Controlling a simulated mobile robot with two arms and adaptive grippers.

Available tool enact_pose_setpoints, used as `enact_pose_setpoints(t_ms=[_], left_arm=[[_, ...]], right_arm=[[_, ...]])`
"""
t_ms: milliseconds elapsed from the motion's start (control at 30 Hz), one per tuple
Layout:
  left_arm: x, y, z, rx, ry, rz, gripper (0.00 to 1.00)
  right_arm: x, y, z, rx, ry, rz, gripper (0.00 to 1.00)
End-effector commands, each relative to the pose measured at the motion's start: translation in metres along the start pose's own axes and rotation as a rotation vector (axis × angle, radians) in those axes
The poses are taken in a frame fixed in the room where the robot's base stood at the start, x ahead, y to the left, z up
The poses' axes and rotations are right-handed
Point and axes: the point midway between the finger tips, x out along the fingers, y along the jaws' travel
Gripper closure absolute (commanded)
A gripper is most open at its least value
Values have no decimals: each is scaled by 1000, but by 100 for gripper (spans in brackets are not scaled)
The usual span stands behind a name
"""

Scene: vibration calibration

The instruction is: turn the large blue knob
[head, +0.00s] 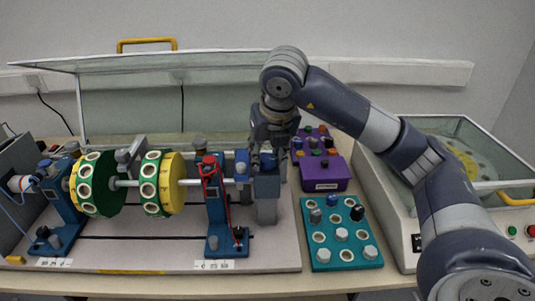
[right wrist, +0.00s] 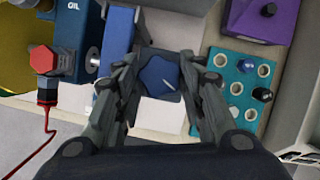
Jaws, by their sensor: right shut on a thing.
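The large blue knob (right wrist: 158,76) shows in the right wrist view as a lobed blue cap with a pale line on its top. My right gripper (right wrist: 162,82) is shut on it, with one finger on each side. In the head view my right gripper (head: 264,160) points down at the right end of the shaft rig, and its fingers largely hide the knob. My left gripper is in neither view.
The rig has green and yellow discs (head: 163,184) on a shaft. A red knob (right wrist: 43,58) with a red cable is beside the gripper. A teal block (head: 349,261) with several bolts and a purple box (head: 325,174) stand to the right.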

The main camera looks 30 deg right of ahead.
Motion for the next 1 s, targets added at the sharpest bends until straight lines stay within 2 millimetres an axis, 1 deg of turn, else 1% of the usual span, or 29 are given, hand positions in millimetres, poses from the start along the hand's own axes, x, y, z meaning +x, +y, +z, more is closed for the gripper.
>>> enact_pose_setpoints(t_ms=[333,367,400,433,467,733,833,933,1000], left_arm=[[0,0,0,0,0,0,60],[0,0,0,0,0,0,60],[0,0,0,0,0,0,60],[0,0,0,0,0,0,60],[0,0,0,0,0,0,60],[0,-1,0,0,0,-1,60],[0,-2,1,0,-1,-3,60],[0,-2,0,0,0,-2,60],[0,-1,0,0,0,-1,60]], right_arm=[[0,0,1,3,-2,0,87],[0,0,1,3,-2,0,61],[0,0,1,3,-1,0,52],[0,0,0,3,-1,0,45],[0,0,0,3,-1,0,43],[0,0,0,2,0,-1,43],[-3,0,0,2,-1,0,43],[-12,0,1,2,-3,1,43],[-24,1,1,2,-5,2,43]])
